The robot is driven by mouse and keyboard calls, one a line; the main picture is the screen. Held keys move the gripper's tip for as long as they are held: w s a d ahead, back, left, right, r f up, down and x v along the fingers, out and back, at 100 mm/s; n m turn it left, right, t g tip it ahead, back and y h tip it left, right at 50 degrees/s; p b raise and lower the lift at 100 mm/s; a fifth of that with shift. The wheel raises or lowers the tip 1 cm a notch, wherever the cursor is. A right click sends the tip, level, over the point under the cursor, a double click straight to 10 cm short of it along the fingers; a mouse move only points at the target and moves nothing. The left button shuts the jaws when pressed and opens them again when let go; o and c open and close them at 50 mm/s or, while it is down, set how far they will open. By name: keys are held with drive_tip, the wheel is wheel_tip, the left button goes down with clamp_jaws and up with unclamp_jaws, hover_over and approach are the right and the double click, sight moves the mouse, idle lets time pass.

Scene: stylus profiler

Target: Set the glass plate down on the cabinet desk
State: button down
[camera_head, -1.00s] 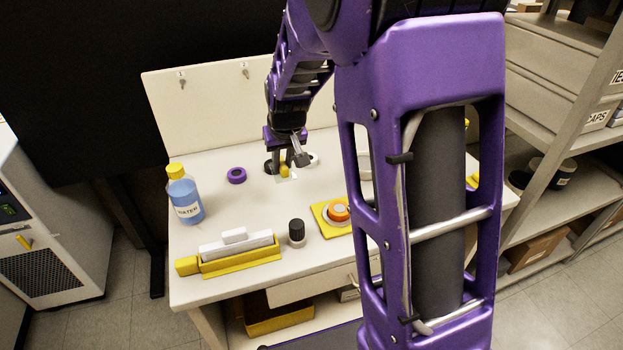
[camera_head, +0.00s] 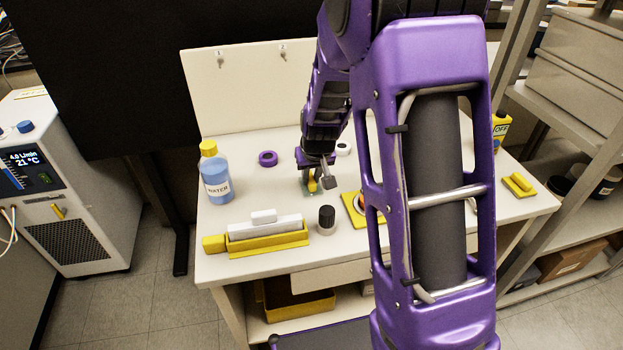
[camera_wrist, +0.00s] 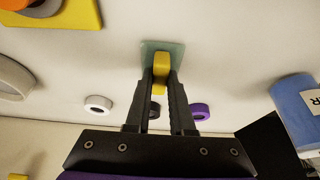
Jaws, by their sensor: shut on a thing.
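The glass plate (camera_wrist: 149,47) is a thin, greenish, see-through square with a yellow grip block (camera_wrist: 161,62) on it. My gripper (camera_wrist: 161,76) is shut on the yellow block, with one dark finger on each side. In the head view, my gripper (camera_head: 309,178) is low over the middle of the white cabinet desk (camera_head: 262,190). The plate (camera_head: 310,193) shows there only as a small pale green patch under the yellow block. I cannot tell whether it touches the desk top.
A dark-capped vial (camera_head: 326,220) and a yellow tray (camera_head: 268,241) with white blocks stand toward the front. A water bottle (camera_head: 215,175) stands left, a purple ring (camera_head: 268,158) behind. A yellow pad (camera_head: 352,208) with a round orange-and-white item lies right, partly hidden by my arm.

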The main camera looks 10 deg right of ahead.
drive_tip(key=shift+f, duration=0.1)
drive_tip(key=shift+f, duration=0.15)
drive_tip(key=c, duration=0.8)
unclamp_jaws()
drive_tip(key=shift+r, duration=0.25)
drive_tip(key=p+v, duration=0.2)
drive_tip(key=v, duration=0.9)
drive_tip(key=shift+s+r, duration=0.25)
drive_tip(key=shift+r, duration=0.1)
